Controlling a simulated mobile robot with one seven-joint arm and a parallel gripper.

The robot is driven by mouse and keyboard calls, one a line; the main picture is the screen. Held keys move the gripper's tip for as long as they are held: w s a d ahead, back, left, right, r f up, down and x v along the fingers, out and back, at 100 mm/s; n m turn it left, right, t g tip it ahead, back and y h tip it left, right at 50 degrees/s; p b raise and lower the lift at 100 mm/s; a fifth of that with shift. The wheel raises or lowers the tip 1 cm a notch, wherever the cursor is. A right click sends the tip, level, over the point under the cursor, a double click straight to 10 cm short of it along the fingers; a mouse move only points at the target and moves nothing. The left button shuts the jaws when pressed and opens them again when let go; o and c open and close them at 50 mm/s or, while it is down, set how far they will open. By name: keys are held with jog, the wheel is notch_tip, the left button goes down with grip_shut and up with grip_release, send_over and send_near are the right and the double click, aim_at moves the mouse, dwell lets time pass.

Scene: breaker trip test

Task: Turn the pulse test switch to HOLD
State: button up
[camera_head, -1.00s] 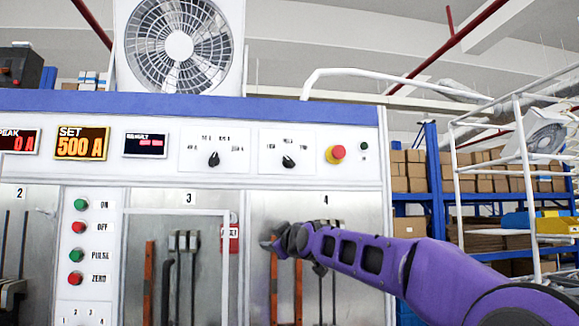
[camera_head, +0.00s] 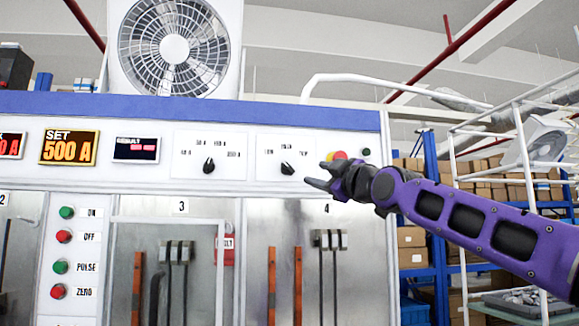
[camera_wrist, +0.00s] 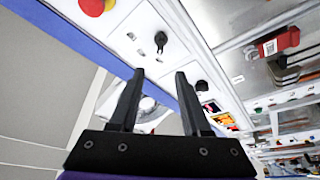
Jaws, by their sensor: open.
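Two black rotary knobs sit on white plates on the upper panel. The right knob (camera_head: 288,168), beside the red emergency button, seems to be the pulse test switch; its small labels are too blurred to read. Its pointer leans to one side. It also shows in the wrist view (camera_wrist: 160,40), beyond the gap between my fingertips. My gripper (camera_head: 314,173) is open and empty, just right of this knob in the head view. Its two fingers (camera_wrist: 160,74) are apart and appear not to touch the knob.
The other knob (camera_head: 208,165) is to the left, with the red emergency button (camera_head: 339,156) close behind my gripper. Displays (camera_head: 69,147) are further left. Below are bays with orange bars (camera_head: 271,285). A fan (camera_head: 174,48) stands on top.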

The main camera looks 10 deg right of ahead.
aim_at(289, 167)
jog(key=p+x, duration=0.7)
jog(key=x, duration=0.6)
jog(key=shift+w+a+r, duration=0.2)
jog(key=shift+w, duration=0.05)
jog(key=shift+w+a+p, duration=0.2)
jog(key=shift+w+p, duration=0.2)
jog(key=shift+w, duration=0.5)
grip_shut()
